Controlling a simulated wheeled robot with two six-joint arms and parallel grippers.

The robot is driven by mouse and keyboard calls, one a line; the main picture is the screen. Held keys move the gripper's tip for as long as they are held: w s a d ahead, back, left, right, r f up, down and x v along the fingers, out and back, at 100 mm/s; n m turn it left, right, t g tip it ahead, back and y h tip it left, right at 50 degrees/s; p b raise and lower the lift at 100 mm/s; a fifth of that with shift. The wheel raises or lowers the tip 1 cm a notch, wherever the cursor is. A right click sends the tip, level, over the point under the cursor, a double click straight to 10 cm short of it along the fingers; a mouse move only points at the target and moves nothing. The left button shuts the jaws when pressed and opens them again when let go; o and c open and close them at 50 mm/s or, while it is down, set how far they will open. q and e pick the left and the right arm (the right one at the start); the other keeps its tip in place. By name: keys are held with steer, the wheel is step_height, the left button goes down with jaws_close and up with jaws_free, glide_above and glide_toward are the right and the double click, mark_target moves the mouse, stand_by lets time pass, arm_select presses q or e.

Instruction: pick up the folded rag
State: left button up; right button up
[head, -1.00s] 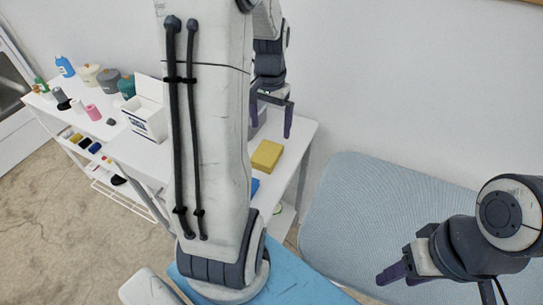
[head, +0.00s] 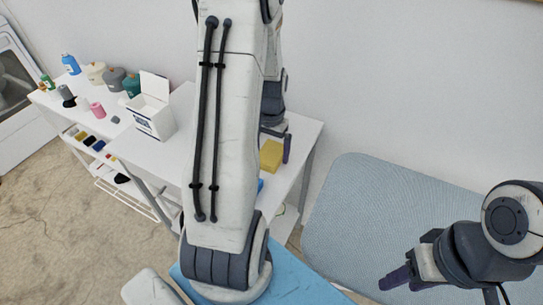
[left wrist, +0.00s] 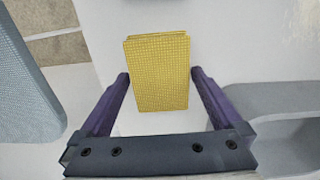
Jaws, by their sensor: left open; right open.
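The folded rag (head: 271,156) is yellow, with a waffle texture and stacked layers. It lies flat on the white table, partly hidden by my left arm in the head view. In the left wrist view the rag (left wrist: 158,72) appears between the two purple fingers, with narrow gaps at its sides. My left gripper (head: 277,134) is open and empty above the rag; its height over the rag is hard to tell. One of its fingers is hidden in the head view. My right gripper (head: 400,277) is open and empty at the lower right, away from the rag.
A white open box (head: 153,112) stands on the table left of my left arm. Several bottles and pots stand further left. A blue thing (head: 261,185) shows partly beside my arm near the rag. A light blue padded surface (head: 350,215) is right of the table.

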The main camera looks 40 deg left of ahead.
mark_target(270, 155)
arm_select(q)
steer(key=c, duration=1.1)
steer(key=shift+r, duration=0.1)
steer(key=shift+r, duration=0.4)
steer(key=r, duration=0.3)
steer(key=shift+s+d+r, duration=0.1)
steer(key=shift+s+r, duration=0.25)
steer(key=shift+r, duration=0.05)
steer(key=s+d+r, duration=0.1)
steer(key=s+r, duration=0.1)
steer(key=s, duration=0.1)
steer(key=s+d+r, duration=0.1)
steer(key=s+r, duration=0.1)
steer(key=s, duration=0.1)
steer(key=s+d+r, duration=0.2)
steer(key=s, duration=0.2)
steer(key=shift+s+r+p, duration=0.1)
steer(key=shift+r+p, duration=0.05)
steer(key=shift+p, duration=0.15)
